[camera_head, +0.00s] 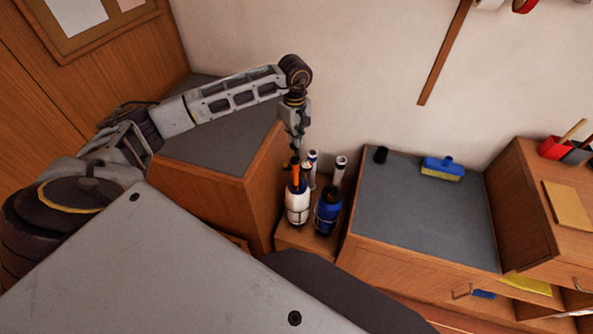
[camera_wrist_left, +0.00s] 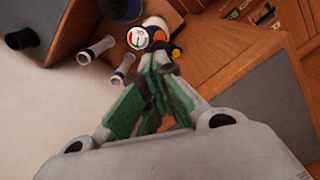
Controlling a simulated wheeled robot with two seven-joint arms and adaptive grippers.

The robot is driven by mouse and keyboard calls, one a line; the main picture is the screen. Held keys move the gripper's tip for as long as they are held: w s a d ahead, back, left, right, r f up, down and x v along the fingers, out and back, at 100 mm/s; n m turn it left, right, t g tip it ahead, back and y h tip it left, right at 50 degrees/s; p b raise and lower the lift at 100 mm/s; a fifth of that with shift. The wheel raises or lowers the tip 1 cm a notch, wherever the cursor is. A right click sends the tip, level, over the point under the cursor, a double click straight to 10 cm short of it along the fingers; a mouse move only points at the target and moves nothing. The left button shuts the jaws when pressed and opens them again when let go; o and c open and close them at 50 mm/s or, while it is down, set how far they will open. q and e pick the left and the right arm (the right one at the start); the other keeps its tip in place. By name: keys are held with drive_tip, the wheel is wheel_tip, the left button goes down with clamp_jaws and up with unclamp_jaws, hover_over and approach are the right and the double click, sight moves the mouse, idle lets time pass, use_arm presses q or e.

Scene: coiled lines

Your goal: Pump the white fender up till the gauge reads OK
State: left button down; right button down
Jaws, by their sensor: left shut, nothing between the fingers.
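The white fender (camera_head: 297,205) stands upright in a low nook beside a blue fender (camera_head: 327,214). An orange part (camera_head: 295,176) rises from its top. In the left wrist view a round gauge (camera_wrist_left: 137,38) with red and green marks faces me; its needle is too small to read. My left gripper (camera_head: 296,156) points down just above the white fender's top. In the left wrist view the gripper (camera_wrist_left: 161,62) is shut and empty, its tips close to the gauge and the white fender (camera_wrist_left: 157,22). I cannot tell whether they touch. My right gripper is out of view.
Two white-ended tubes (camera_head: 340,165) stand behind the fenders. Grey-topped cabinets flank the nook closely, one left (camera_head: 215,150) and one right (camera_head: 425,215).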

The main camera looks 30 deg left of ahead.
use_arm(q)
drive_tip(key=shift+r, duration=0.7)
drive_tip(key=shift+r, duration=0.1)
drive_tip(key=shift+r+p, duration=1.45)
drive_tip(key=shift+r, duration=0.95)
